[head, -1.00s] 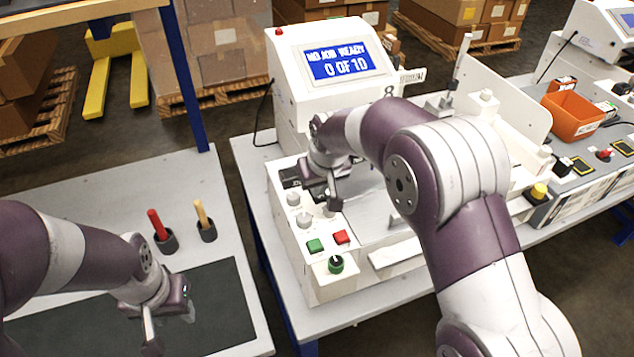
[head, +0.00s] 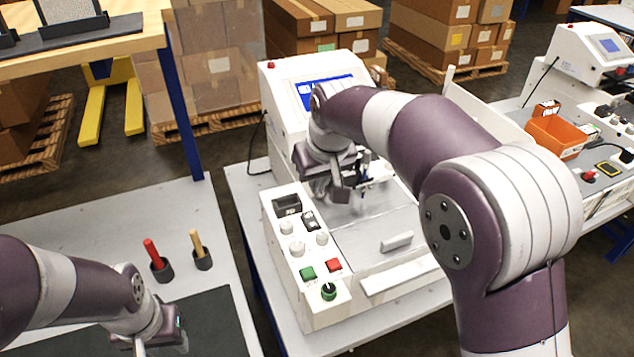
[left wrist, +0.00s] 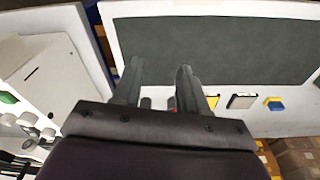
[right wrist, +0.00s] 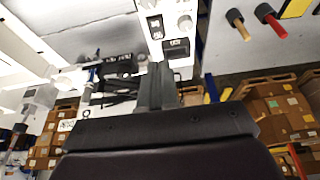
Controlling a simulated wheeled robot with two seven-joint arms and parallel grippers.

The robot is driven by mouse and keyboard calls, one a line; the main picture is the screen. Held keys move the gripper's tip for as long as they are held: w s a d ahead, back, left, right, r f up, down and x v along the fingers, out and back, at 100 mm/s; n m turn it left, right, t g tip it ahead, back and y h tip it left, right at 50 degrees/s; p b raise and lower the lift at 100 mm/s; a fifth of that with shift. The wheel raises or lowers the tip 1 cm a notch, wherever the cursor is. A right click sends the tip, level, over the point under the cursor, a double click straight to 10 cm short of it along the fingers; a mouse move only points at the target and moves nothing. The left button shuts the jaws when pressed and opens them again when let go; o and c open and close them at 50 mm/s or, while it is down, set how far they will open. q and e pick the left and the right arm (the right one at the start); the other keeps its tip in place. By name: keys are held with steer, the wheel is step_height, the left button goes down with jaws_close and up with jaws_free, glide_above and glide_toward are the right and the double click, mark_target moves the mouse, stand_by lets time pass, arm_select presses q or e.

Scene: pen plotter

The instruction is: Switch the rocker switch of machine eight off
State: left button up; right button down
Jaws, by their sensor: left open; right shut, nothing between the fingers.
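The white machine (head: 275,110) stands on a grey table; my right arm covers part of its screen. Its number is hidden now, but an 8 shows beside the screen in the earlier head view. The black rocker switch (head: 309,219) is on the control panel, beside a black-windowed module (head: 286,206). It also shows in the right wrist view (right wrist: 155,27); its position is too small to tell. My right gripper (head: 340,192) is shut and empty, above the plotting bed right of the switch, apart from it. My left gripper (left wrist: 158,75) is open and empty over the left table.
The panel also bears white knobs (head: 297,249), a green button (head: 307,273), a red button (head: 333,265) and a green dial (head: 328,291). Another machine (head: 590,50) stands at the right.

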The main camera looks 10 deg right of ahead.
arm_select(q)
steer(key=shift+w, duration=0.1)
steer(key=shift+c, duration=1.2)
steer(key=c, duration=0.5)
jaws_close()
arm_select(e)
steer(key=s+d+f+m+g, duration=0.1)
steer(key=s+d+f, duration=0.2)
steer(key=s+f, duration=0.4)
steer(key=s+d+f+m+g, duration=0.1)
steer(key=s+d+f, duration=0.3)
steer(key=s+f, duration=0.3)
steer(key=s, duration=0.5)
steer(key=shift+s+g+h, duration=0.15)
steer(key=shift+g+h, duration=0.25)
